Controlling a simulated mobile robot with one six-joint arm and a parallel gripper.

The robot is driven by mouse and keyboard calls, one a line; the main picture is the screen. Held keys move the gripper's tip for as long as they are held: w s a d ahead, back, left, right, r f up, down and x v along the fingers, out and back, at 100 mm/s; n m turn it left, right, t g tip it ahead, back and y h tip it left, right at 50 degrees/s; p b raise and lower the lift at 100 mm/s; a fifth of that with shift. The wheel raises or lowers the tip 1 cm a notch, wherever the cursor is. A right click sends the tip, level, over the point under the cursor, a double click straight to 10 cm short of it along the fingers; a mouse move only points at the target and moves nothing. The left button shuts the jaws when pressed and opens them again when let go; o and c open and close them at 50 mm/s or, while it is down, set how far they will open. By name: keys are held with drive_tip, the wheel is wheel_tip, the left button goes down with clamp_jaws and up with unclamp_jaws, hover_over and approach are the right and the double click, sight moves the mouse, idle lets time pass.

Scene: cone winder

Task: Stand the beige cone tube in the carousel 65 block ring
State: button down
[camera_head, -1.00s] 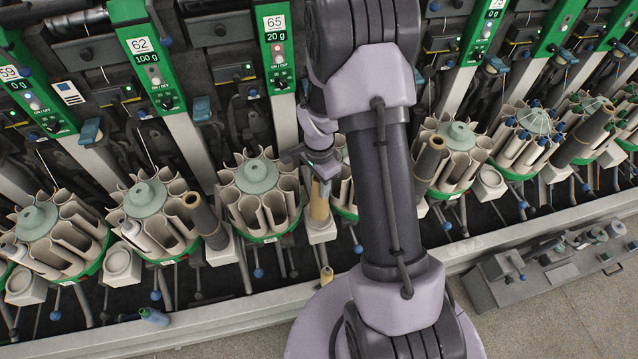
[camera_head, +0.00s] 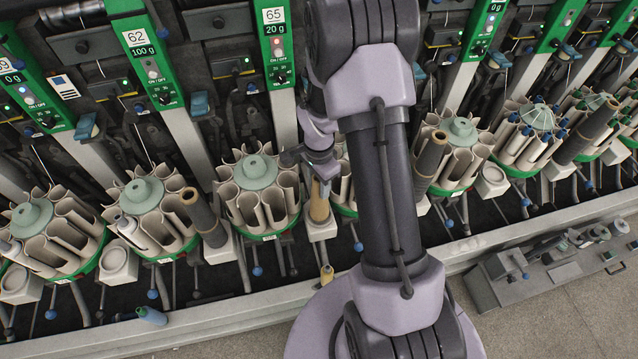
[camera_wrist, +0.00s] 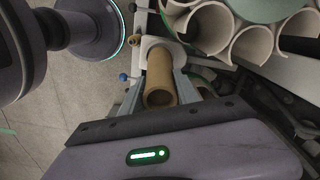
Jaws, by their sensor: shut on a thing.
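The beige cone tube (camera_head: 319,206) is upright beside carousel 65 (camera_head: 257,172), just right of it in the head view. My gripper (camera_head: 318,172) is shut on its upper part. The tube's lower end is over the pale block (camera_head: 321,230) and looks close to or touching it; I cannot tell whether it sits in the ring. In the wrist view the tube (camera_wrist: 160,82) lies between my two fingers (camera_wrist: 160,97), its open end facing the camera and its far end in front of the block (camera_wrist: 152,46). The ring is mostly hidden by the tube.
A dark cone tube (camera_head: 203,215) stands on the block left of carousel 65. A small yellow bottle (camera_head: 327,276) and a blue-grey one (camera_head: 151,316) are by the front ledge. Carousel 65's pale cups (camera_wrist: 250,42) are close to the tube.

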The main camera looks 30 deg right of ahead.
drive_tip(key=shift+f+b, duration=0.9)
drive_tip(key=shift+f, duration=0.1)
drive_tip(key=c, duration=0.8)
unclamp_jaws()
wheel_tip(320, 180, up, 18)
drive_tip(key=p, duration=0.5)
drive_tip(key=shift+f, duration=0.25)
